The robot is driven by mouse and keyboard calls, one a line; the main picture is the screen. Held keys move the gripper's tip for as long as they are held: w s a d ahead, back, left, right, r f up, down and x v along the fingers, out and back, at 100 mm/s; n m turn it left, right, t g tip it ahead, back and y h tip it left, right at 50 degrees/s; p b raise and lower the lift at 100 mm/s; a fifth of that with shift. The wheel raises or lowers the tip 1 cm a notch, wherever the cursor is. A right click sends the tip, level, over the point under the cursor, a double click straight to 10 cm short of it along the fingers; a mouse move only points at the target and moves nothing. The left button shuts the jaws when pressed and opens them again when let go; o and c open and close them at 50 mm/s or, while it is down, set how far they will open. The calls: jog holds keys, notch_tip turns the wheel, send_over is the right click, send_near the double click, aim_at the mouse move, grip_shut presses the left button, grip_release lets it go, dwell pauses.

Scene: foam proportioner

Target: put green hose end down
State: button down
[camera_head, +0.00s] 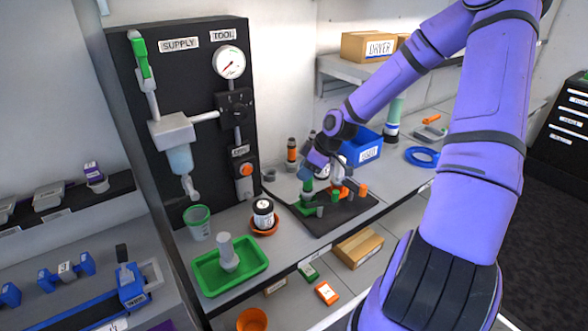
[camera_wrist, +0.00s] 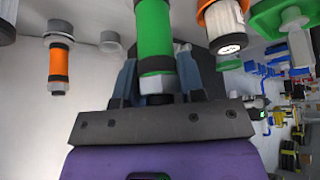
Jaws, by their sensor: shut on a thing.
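The green hose end (camera_wrist: 154,38) is a green cylinder with dark bands and a metal hex nut, held upright in the wrist view between the fingers of my gripper (camera_wrist: 157,72). In the head view the green hose end (camera_head: 307,186) shows below my gripper (camera_head: 314,167), over the left part of a dark mat (camera_head: 338,215) on the bench. My gripper is shut on it. I cannot tell whether its lower end touches the mat or the green piece there.
An orange-banded fitting (camera_head: 292,152) stands behind my gripper; it also shows in the wrist view (camera_wrist: 58,65). Orange and green parts lie close on the right. A green tray (camera_head: 262,262), a black-and-white jar (camera_head: 263,213) and a blue bin (camera_head: 368,139) stand around.

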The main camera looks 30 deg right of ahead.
jog(key=shift+f, duration=0.2)
jog(key=c, duration=0.7)
grip_release()
jog(key=shift+r, duration=0.1)
jog(key=v, duration=1.2)
jog(key=s+a+r+m+h, duration=0.1)
jog(key=s+a+r+m, duration=0.2)
jog(key=s+a+r, duration=0.2)
jog(key=s+a+r+m+t+h, duration=0.1)
jog(key=s+a+r+m+h, duration=0.1)
jog(key=s+a+r, duration=0.4)
jog(key=s+a+r+m+h, duration=0.1)
jog(key=s+a+r+m, duration=0.3)
jog(key=s+r, duration=0.6)
jog(key=shift+s+a, duration=0.95)
jog(key=shift+s, duration=0.15)
